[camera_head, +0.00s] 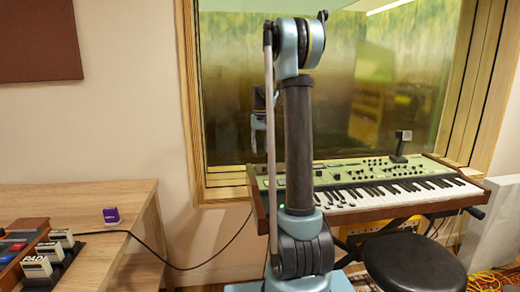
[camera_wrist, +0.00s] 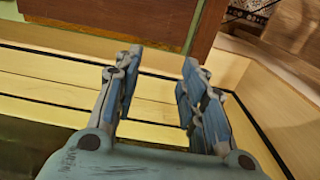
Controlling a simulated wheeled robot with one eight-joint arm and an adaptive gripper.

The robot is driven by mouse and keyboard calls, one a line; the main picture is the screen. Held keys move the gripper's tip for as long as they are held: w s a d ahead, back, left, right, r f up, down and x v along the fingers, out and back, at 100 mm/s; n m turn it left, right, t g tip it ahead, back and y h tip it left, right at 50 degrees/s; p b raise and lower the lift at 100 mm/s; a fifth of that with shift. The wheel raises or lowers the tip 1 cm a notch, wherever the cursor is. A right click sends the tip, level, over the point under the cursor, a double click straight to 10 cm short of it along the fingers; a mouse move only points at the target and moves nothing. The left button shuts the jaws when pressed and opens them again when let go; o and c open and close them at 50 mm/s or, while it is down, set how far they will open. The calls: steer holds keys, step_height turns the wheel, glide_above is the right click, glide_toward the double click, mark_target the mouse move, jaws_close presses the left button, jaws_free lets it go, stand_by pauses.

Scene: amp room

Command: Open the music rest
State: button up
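I cannot pick out a music rest for certain in either view. An electric keyboard (camera_head: 365,172) with a green panel, white and black keys and wooden ends stands below the window in the head view; my arm hides part of its left side. My gripper (camera_wrist: 158,68) is open and empty in the wrist view, its two blue-grey fingers apart. In the head view it shows only partly, behind my arm in front of the window. A dark brown panel (camera_wrist: 125,18) lies beyond the fingertips in the wrist view; I cannot tell what it belongs to.
A round black stool (camera_head: 413,263) stands before the keyboard at the right. A small dark object on a stalk (camera_head: 401,142) rises from the keyboard's back. A wooden desk (camera_head: 135,200) with a purple box (camera_head: 111,215) and several devices is at the left. A cable runs from it.

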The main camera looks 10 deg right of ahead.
step_height(320, 180, up, 12)
stand_by(0.6)
steer(key=shift+f, duration=0.1)
